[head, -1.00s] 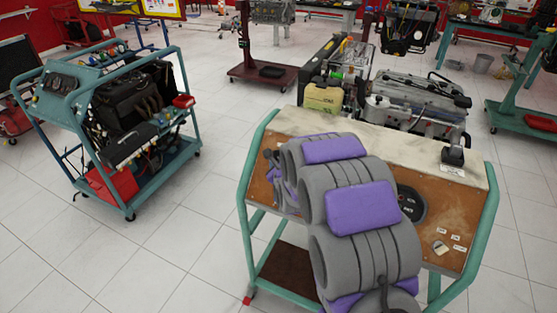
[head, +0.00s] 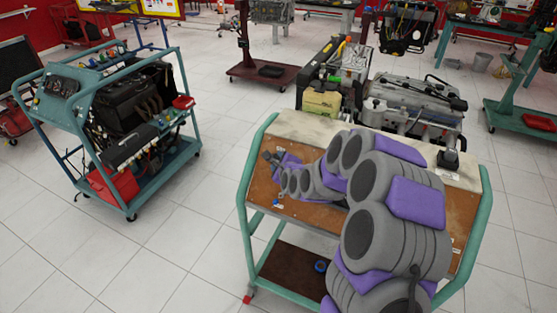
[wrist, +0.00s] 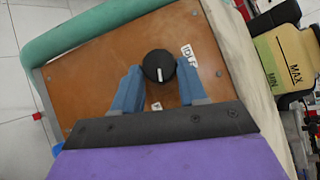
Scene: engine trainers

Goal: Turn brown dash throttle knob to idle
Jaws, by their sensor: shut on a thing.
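The brown dash panel (wrist: 90,85) fills much of the wrist view. On it is a round black throttle knob (wrist: 158,64) with a white pointer line directed toward the bottom of the picture. In the head view my gripper (head: 270,157) is at the panel's left end, where the knob cannot be made out.
The panel sits on a green-framed cart (head: 243,190) with a pale top ledge (head: 300,124). An engine (head: 415,100) and a yellowish tank (head: 322,103) stand behind it. Another engine trainer (head: 125,120) stands at left, with clear tiled floor between.

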